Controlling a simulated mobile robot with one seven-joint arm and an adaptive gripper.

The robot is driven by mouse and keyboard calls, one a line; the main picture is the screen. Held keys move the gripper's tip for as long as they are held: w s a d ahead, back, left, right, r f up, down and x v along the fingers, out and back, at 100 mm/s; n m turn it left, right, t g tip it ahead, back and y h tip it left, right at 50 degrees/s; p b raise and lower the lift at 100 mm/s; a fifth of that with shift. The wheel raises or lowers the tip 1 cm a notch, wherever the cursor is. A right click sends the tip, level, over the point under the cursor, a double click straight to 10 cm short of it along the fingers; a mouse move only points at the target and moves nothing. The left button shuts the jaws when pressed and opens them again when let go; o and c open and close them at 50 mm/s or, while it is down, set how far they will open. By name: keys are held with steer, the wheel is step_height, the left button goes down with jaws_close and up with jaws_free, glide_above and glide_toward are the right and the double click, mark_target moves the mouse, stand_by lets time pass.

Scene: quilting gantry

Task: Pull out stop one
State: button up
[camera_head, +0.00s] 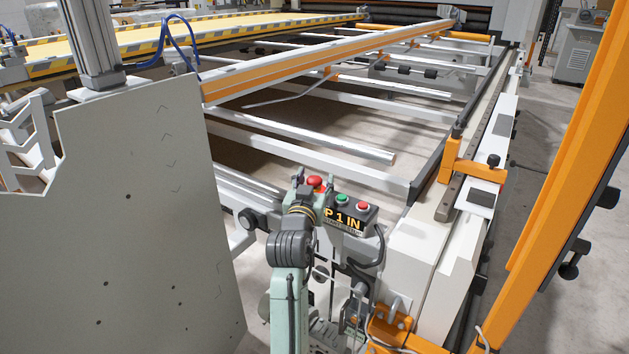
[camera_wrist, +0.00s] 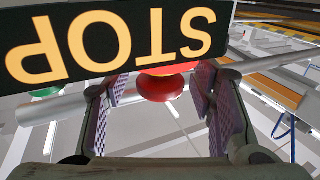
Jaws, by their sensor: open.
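Stop one is a red mushroom-shaped knob (camera_head: 315,181) on top of the grey control box at the near end of the gantry frame. A black sign (camera_head: 349,222) below it shows "P 1 IN" in orange, its left part hidden by my arm. In the wrist view the sign (camera_wrist: 115,38) reads "STOP" upside down and covers part of the knob (camera_wrist: 160,86). My gripper (camera_wrist: 160,92) is open, with one purple-padded finger on each side of the knob and gaps between. In the head view my gripper (camera_head: 314,186) is at the knob.
A green button (camera_head: 342,199) and a smaller red button (camera_head: 363,206) sit right of the knob. A black cable (camera_head: 380,245) loops beside the box. A large grey panel (camera_head: 150,200) stands at left, an orange post (camera_head: 560,150) at right.

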steer(key=shift+c, duration=0.2)
jaws_close()
steer(key=shift+r+p, duration=0.7)
steer(key=shift+r, duration=0.4)
steer(key=shift+f, duration=0.1)
steer(key=shift+c, duration=1.1)
jaws_free()
steer(key=shift+o, duration=1.3)
steer(key=shift+s+f, duration=0.1)
